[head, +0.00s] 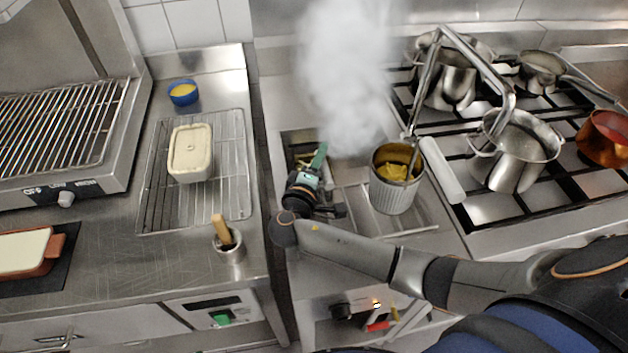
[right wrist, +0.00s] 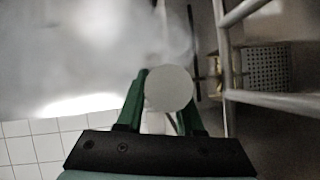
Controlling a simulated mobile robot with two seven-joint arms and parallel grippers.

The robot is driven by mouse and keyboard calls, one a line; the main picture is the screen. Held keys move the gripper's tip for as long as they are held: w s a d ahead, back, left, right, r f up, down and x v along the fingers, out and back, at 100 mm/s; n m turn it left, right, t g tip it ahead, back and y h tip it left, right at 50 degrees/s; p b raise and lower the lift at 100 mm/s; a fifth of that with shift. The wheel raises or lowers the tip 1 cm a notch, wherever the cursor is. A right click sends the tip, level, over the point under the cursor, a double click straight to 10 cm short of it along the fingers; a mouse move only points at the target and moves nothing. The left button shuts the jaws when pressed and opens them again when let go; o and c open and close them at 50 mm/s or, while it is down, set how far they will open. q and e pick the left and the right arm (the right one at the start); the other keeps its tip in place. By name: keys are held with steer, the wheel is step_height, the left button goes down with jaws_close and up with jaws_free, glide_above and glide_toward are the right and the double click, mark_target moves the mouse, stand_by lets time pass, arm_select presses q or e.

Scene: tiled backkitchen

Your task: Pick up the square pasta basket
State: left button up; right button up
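A perforated metal basket (head: 393,197) with yellow pasta inside and a tall, bent metal handle stands on the right of the pasta cooker. It looks round rather than square. A perforated wall (right wrist: 264,68) shows at right in the right wrist view; I cannot tell which basket it belongs to. My right gripper (head: 319,158) is over the cooker's left well, left of the round basket. In the right wrist view, its green fingers (right wrist: 167,88) stand apart, with a pale round disc (right wrist: 169,90) between them. I cannot tell whether they touch it. My left gripper is out of view.
Steam (head: 345,70) rises behind the gripper. Several pots, including one steel pot (head: 513,150), stand on the stove at right. A wire rack (head: 232,180) with a lidded cream container (head: 190,152) lies on the left counter. A small metal cup (head: 229,247) stands near the counter's right edge.

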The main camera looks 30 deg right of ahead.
jaws_close()
stand_by(0.9)
steer(key=shift+r, duration=0.1)
